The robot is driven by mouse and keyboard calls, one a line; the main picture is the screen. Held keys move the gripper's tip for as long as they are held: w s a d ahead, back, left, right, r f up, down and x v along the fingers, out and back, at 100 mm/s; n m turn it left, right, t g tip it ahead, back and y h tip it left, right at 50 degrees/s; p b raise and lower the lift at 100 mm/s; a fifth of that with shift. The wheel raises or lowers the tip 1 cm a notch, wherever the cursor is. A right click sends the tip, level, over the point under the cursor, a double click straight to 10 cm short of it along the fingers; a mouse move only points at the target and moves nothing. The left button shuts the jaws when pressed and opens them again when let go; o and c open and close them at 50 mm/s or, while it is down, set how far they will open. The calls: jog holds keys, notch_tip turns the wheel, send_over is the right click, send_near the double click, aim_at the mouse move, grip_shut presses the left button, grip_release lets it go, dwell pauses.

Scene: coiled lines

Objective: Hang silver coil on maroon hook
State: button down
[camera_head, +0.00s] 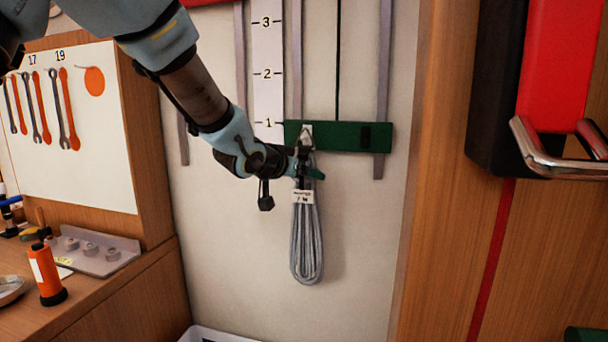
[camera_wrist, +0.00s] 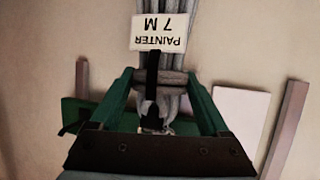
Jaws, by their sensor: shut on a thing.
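The silver coil (camera_head: 307,245) is a long grey looped line that hangs straight down in front of the pale wall. A white tag reading "PAINTER 7 M" (camera_wrist: 159,34) is on it. My gripper (camera_head: 308,170) is shut on the coil's bound neck (camera_wrist: 163,80), with a green finger on each side in the wrist view. The coil's top is at a light metal hook plate (camera_head: 307,129) on the green board (camera_head: 347,137). I cannot tell whether the loop sits on the hook or only in front of it. No maroon colour is clear on this hook.
A dark hook or block (camera_head: 365,136) is on the board's right part. A white scale strip (camera_head: 268,70) and grey vertical rails stand above. At left are a bench with an orange bottle (camera_head: 46,275) and a wrench panel (camera_head: 75,130). A red and black fixture (camera_head: 555,80) with a metal handle is at right.

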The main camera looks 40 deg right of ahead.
jog(key=shift+w+d+r, duration=0.1)
jog(key=shift+w+d, duration=0.1)
jog(key=shift+d, duration=0.1)
jog(key=shift+f+p, duration=0.35)
jog(key=shift+f, duration=0.2)
jog(key=shift+f, duration=0.15)
grip_release()
jog(key=shift+a, duration=0.1)
jog(key=shift+f, duration=0.1)
jog(key=b+v, duration=0.2)
jog(key=v, duration=0.8)
jog(key=shift+a, duration=0.45)
jog(key=shift+f, duration=0.1)
